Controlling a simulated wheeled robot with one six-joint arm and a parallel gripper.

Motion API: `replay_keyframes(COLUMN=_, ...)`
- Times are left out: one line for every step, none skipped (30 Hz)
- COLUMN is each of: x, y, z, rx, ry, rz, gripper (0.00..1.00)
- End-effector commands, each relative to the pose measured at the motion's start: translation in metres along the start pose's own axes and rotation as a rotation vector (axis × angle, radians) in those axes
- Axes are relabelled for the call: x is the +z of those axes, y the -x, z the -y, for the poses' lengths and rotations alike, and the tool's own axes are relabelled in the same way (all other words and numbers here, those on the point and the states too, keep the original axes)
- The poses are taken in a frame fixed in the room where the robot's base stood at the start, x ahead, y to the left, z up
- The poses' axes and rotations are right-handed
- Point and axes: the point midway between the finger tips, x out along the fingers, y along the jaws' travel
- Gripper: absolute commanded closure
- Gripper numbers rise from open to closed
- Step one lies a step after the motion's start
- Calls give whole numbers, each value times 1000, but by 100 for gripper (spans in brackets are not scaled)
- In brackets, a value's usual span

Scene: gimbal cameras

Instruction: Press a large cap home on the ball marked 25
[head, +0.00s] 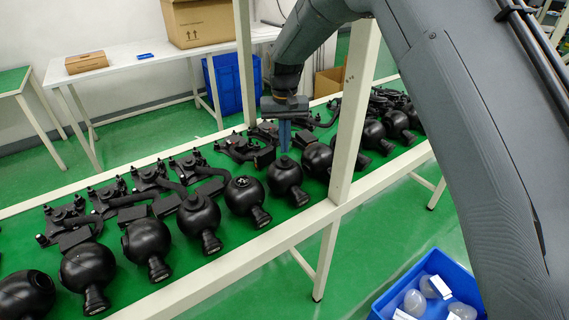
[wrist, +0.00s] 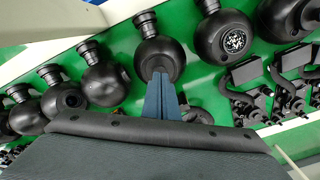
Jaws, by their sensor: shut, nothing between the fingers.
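My gripper (head: 284,148) is shut and empty, its blue fingers pointing down. The fingertips are over the top of a black ball (head: 285,178) with a short neck; I cannot tell whether they touch it. In the wrist view the shut fingers (wrist: 160,80) overlap that ball (wrist: 158,55) and hide part of its top. A raised round piece, seemingly a cap, shows on its top in the head view. The neighbouring ball (head: 243,195) has a pale speckled opening, also seen in the wrist view (wrist: 232,42). No marking 25 is legible on any ball.
Several similar balls line the green bench (head: 270,236), with black arm-like assemblies (head: 240,147) behind. A pale post (head: 352,110) stands close right of my gripper. A blue bin (head: 440,262) with clear domes is at lower right. A white table (head: 130,65) stands behind.

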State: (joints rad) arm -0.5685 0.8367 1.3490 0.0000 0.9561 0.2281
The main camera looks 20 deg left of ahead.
Motion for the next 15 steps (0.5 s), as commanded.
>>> replay_keyframes(x=0, y=5, z=0, rx=0, ry=0, rz=-1, gripper=100)
replay_keyframes(x=0, y=7, z=0, rx=0, ry=0, rz=-1, gripper=100)
replay_keyframes(x=0, y=10, z=0, rx=0, ry=0, rz=-1, gripper=100)
replay_keyframes(x=0, y=12, z=0, rx=0, ry=0, rz=-1, gripper=100)
replay_keyframes(x=0, y=14, z=0, rx=0, ry=0, rz=-1, gripper=100)
replay_keyframes(x=0, y=17, z=0, rx=0, ry=0, rz=-1, gripper=100)
replay_keyframes(x=0, y=20, z=0, rx=0, ry=0, rz=-1, gripper=100)
replay_keyframes(x=0, y=22, z=0, rx=0, ry=0, rz=-1, gripper=100)
replay_keyframes(x=0, y=24, z=0, rx=0, ry=0, rz=-1, gripper=100)
replay_keyframes(x=0, y=27, z=0, rx=0, ry=0, rz=-1, gripper=100)
replay_keyframes(x=0, y=29, z=0, rx=0, ry=0, rz=-1, gripper=100)
replay_keyframes(x=0, y=32, z=0, rx=0, ry=0, rz=-1, gripper=100)
replay_keyframes(x=0, y=34, z=0, rx=0, ry=0, rz=-1, gripper=100)
replay_keyframes(x=0, y=36, z=0, rx=0, ry=0, rz=-1, gripper=100)
replay_keyframes(x=0, y=39, z=0, rx=0, ry=0, rz=-1, gripper=100)
